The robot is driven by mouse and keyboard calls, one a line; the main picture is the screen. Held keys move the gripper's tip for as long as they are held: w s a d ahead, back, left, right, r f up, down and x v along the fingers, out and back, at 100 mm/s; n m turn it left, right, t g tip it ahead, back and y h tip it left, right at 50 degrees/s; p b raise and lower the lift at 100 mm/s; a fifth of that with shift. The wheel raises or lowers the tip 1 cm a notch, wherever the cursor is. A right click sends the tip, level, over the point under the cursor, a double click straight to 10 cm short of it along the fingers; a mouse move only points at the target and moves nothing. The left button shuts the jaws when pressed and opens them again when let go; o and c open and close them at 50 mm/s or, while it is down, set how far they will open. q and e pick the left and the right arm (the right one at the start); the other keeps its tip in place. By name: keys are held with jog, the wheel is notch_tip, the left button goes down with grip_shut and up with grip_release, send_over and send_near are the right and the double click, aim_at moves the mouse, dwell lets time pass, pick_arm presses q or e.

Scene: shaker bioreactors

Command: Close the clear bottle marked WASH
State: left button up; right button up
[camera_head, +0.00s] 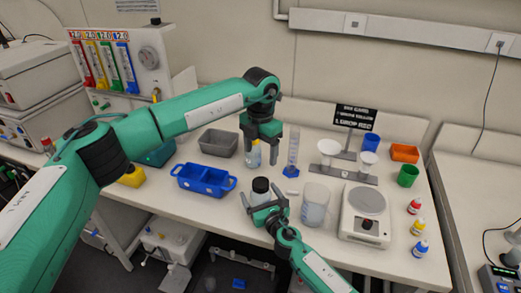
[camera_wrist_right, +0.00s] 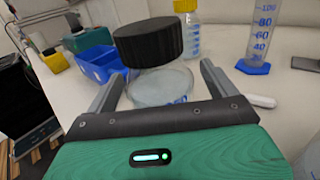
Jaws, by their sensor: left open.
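A clear bottle (camera_head: 259,198) with a black cap (camera_head: 261,185) stands near the table's front edge. In the right wrist view the cap (camera_wrist_right: 148,41) sits tilted over the clear body (camera_wrist_right: 160,86); I cannot tell whether it is seated. No WASH lettering is readable. My right gripper (camera_head: 265,204) is open, its fingers on both sides of this bottle with gaps; they also show in the right wrist view (camera_wrist_right: 162,78). My left gripper (camera_head: 258,143) is open and points down at a yellow-capped bottle (camera_head: 254,157) behind; its fingers partly hide that bottle.
A blue two-handled tray (camera_head: 203,181) and grey bin (camera_head: 218,143) stand left. A graduated cylinder (camera_head: 292,158) stands behind, a clear beaker (camera_head: 314,206) and scale (camera_head: 366,215) to the right. A small white piece (camera_head: 292,193) lies beside the black-capped bottle.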

jog(key=b+v, duration=0.1)
jog(key=v, duration=1.2)
jog(key=shift+s+d, duration=0.2)
jog(key=shift+s, duration=0.15)
